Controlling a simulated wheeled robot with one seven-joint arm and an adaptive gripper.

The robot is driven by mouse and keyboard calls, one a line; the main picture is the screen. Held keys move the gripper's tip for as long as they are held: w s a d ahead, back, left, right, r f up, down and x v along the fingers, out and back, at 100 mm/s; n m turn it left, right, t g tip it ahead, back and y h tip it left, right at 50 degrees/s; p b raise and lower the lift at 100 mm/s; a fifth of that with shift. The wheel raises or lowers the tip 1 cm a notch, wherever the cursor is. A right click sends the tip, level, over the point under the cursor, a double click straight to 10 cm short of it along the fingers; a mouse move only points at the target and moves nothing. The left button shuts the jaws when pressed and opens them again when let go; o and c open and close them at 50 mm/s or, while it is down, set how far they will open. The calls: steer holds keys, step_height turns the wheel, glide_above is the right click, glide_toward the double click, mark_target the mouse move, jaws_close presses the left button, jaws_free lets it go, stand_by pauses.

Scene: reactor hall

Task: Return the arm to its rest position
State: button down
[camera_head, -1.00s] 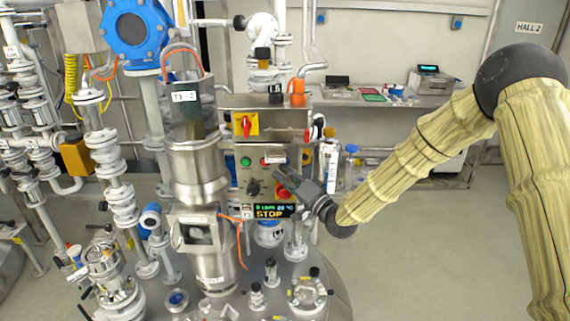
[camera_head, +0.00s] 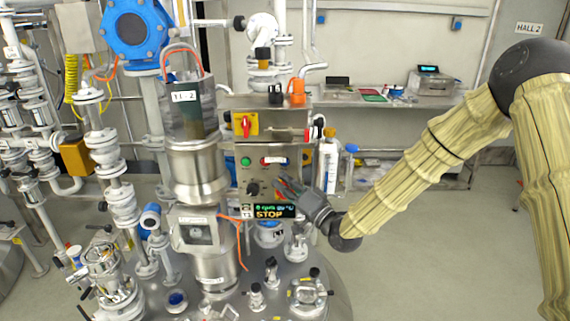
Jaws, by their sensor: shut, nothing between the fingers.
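My gripper (camera_head: 284,188) is at the end of my arm, which is in a ribbed yellowish sleeve and reaches in from the right. The fingers are shut and empty. They point up and left, in front of the lower right of the control panel (camera_head: 263,160). The red button at the panel's lower right is mostly hidden behind the fingers. A small display (camera_head: 268,211) below reads STOP. Whether the fingers touch the panel cannot be told.
A steel column labelled T1-2 (camera_head: 195,165) stands left of the panel, above a steel vessel top (camera_head: 250,305) crowded with valves and fittings. A white bottle (camera_head: 327,165) stands just right of the panel. A bench (camera_head: 440,100) is at the back. The floor at right is clear.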

steer(key=s+d+f+g+h, duration=0.25)
steer(key=s+f, duration=0.25)
steer(key=f, duration=0.6)
steer(key=s+d+f+g+h+b, duration=0.1)
steer(key=s+d+f+h, duration=0.2)
steer(key=s+f, duration=0.55)
steer(key=s+d+f+g+h, duration=0.2)
steer(key=s+f+h, duration=0.1)
steer(key=f, duration=1)
steer(key=s+d+f+g+h, duration=0.2)
steer(key=s+d+f, duration=0.3)
steer(key=s, duration=0.6)
steer(key=s+d+f+n+g+h+b, duration=0.1)
steer(key=s+d+f+g, duration=0.3)
steer(key=s, duration=0.7)
steer(key=s+d+f+n+g+h, duration=0.1)
steer(key=s+d+f+g+h, duration=0.2)
steer(key=s+d+f, duration=0.3)
steer(key=s, duration=0.5)
steer(key=shift+d+b, duration=0.3)
steer(key=shift+b, duration=0.1)
